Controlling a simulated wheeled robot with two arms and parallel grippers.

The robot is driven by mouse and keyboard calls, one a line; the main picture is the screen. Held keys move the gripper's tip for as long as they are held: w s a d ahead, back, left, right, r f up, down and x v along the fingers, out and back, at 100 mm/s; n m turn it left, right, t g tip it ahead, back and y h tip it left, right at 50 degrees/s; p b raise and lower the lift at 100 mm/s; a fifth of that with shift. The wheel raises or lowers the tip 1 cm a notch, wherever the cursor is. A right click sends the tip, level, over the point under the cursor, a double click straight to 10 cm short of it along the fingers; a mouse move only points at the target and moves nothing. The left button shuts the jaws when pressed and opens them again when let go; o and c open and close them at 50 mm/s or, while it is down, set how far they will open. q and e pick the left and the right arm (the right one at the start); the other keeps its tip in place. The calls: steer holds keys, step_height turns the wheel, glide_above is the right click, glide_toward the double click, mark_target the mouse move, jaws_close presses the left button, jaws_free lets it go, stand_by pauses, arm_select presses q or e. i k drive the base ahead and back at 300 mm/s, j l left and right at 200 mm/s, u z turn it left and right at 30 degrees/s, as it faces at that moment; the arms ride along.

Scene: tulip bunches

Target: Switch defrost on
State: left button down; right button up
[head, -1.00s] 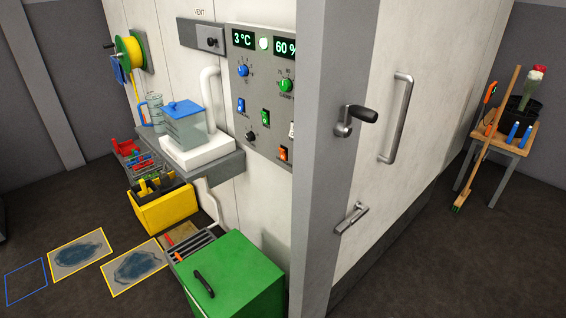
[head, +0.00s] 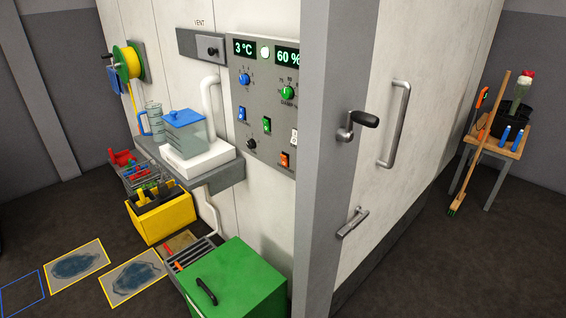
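The grey control panel (head: 258,162) is on the white wall, left of the grey corner post. It has a 3 °C display (head: 244,47) and a 60 % display (head: 287,57). A blue knob (head: 244,79) and a green knob (head: 287,92) sit below them. Lower are a blue rocker switch (head: 242,114), a green rocker switch (head: 267,125), an orange rocker switch (head: 285,159) and a black knob (head: 251,143). I cannot read which switch is defrost. The post partly hides the panel's right side. Neither of my grippers shows.
A shelf (head: 225,178) with a blue-lidded water container (head: 187,135) juts out below left of the panel. A green box (head: 238,280) stands on the floor under it. A yellow crate (head: 163,222) is further left. The post (head: 325,180) and door handle (head: 393,125) are at right.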

mark_target(284, 159)
steer(key=z, duration=1.6)
steer(key=k+j, duration=0.1)
steer(key=j, duration=2.1)
